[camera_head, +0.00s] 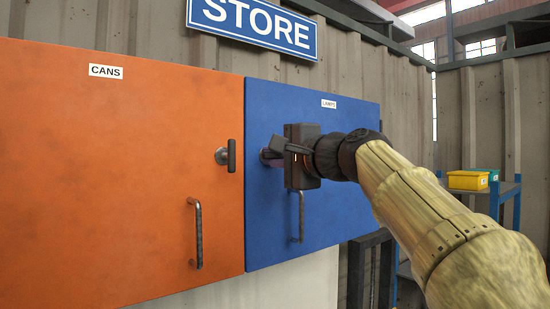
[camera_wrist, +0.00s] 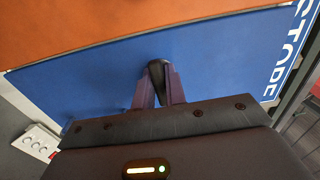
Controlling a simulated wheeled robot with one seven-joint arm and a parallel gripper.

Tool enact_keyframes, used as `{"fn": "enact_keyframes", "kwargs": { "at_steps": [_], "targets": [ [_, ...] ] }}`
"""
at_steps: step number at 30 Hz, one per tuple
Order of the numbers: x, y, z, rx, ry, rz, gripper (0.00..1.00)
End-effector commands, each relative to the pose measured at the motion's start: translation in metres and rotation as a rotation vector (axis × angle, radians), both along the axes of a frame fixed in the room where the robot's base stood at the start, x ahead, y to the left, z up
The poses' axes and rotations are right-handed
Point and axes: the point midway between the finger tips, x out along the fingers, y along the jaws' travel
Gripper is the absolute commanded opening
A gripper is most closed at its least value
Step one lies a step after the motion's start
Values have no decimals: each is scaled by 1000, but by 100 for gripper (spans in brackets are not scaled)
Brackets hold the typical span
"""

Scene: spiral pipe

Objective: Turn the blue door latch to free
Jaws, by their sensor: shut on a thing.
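The blue door (camera_head: 345,130) is flat in its place beside the orange door, with a small label near its top. Its dark latch (camera_wrist: 156,70) is between the two fingers of my gripper (camera_wrist: 158,86) in the wrist view. My gripper (camera_head: 274,152) reaches in from the right in the head view and is shut on the latch near the door's left edge. The gripper body covers most of the latch there, so its exact turn angle is hard to tell. The blue door's vertical pull handle (camera_head: 300,222) hangs below my gripper, partly hidden by it.
The orange CANS door (camera_head: 120,180) on the left has its own dark latch (camera_head: 230,156) and pull handle (camera_head: 197,232). A STORE sign (camera_head: 253,24) is above. At right, a blue rack (camera_head: 507,190) holds a yellow bin (camera_head: 468,181). Open space lies before the doors.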

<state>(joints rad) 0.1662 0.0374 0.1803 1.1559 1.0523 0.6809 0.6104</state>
Motion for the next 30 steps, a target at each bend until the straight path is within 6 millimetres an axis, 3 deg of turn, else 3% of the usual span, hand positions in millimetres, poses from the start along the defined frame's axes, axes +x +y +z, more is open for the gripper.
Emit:
{"fn": "enact_keyframes", "kwargs": {
  "at_steps": [3,4,7,20,30],
  "targets": [
    [0,0,-1,-3,1,1,0],
    [0,1,-1,-3,1,1,15],
    [0,0,-1,-2,1,1,34],
    [-6,-4,-2,-1,-1,-1,35],
    [-54,-37,-4,-1,-2,-3,35]
  ]
}}
